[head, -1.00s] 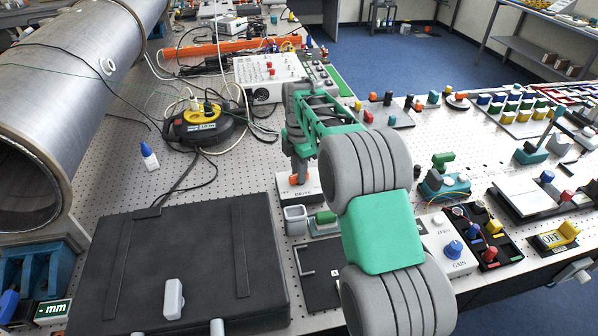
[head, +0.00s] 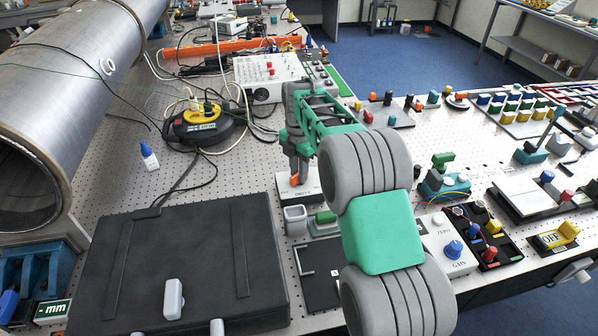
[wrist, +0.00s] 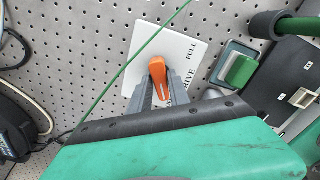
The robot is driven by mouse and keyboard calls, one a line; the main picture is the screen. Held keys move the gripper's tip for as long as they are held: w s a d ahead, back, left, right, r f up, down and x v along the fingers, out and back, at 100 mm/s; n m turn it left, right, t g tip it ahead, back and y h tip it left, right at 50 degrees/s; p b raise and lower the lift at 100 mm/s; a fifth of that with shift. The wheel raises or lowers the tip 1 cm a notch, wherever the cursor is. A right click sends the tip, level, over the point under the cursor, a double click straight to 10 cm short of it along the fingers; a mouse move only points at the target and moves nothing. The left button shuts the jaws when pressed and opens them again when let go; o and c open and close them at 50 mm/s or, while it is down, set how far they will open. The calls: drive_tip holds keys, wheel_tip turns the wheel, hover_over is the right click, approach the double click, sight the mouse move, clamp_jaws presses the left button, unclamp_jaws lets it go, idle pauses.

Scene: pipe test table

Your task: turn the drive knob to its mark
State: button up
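The drive knob (wrist: 157,72) is an orange lever-shaped handle on a white plate (wrist: 188,42) printed DRIVE and FULL. In the wrist view its long axis runs nearly up and down the picture, tilted slightly; the FULL lettering lies up and right of it. In the head view the orange knob (head: 294,180) shows below my gripper. My gripper (wrist: 161,82) points down at the plate, with its two grey fingers on either side of the knob, seemingly closed against it. Part of the plate and lettering is hidden behind the fingers; I cannot make out a mark line.
A GAIN/ZERO box (head: 447,243) stands right. A green cable (wrist: 130,62) crosses the wrist view.

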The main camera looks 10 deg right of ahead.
drive_tip(key=o, duration=0.3)
drive_tip(key=shift+o, duration=0.2)
wheel_tip(320, 180, up, 8)
drive_tip(key=shift+f+b, duration=0.1)
drive_tip(key=shift+b, duration=0.55)
